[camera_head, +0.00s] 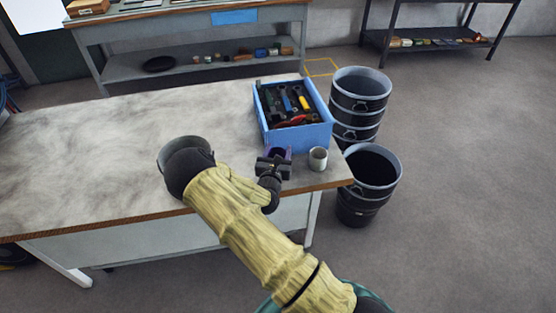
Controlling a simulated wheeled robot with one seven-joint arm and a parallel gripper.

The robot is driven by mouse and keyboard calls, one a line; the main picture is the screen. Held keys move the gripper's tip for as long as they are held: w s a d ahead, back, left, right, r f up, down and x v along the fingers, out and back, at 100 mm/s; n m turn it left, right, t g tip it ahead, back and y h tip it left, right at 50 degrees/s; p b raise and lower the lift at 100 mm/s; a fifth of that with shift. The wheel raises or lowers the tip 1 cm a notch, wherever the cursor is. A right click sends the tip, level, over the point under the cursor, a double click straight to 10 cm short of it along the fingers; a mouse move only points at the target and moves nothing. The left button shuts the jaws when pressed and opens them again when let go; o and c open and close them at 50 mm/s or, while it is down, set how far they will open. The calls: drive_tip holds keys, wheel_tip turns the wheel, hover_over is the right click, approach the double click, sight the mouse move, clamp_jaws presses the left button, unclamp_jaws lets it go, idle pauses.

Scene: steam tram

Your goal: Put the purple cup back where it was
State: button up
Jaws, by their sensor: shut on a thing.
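The purple cup (281,150) is at the right end of the table (80,165), just in front of the blue crate. Most of it is hidden by my gripper (275,162), which is shut on it. I cannot tell whether the cup touches the tabletop. My arm reaches in from the lower right and bends at the table's front edge.
A pale cup (318,159) stands close right of my gripper. The blue crate (296,137) holds several tools. Black buckets (371,181) stand on the floor at right. The table's left is clear.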

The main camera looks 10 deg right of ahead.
drive_tip(key=shift+f, duration=2.05)
drive_tip(key=o, duration=1.1)
drive_tip(key=shift+f, duration=0.1)
drive_tip(key=shift+c, duration=0.2)
drive_tip(key=shift+s, duration=0.15)
drive_tip(key=b+v, duration=0.1)
drive_tip(key=v, duration=1)
drive_tip(key=shift+s+a, duration=0.25)
drive_tip(key=shift+s, duration=0.1)
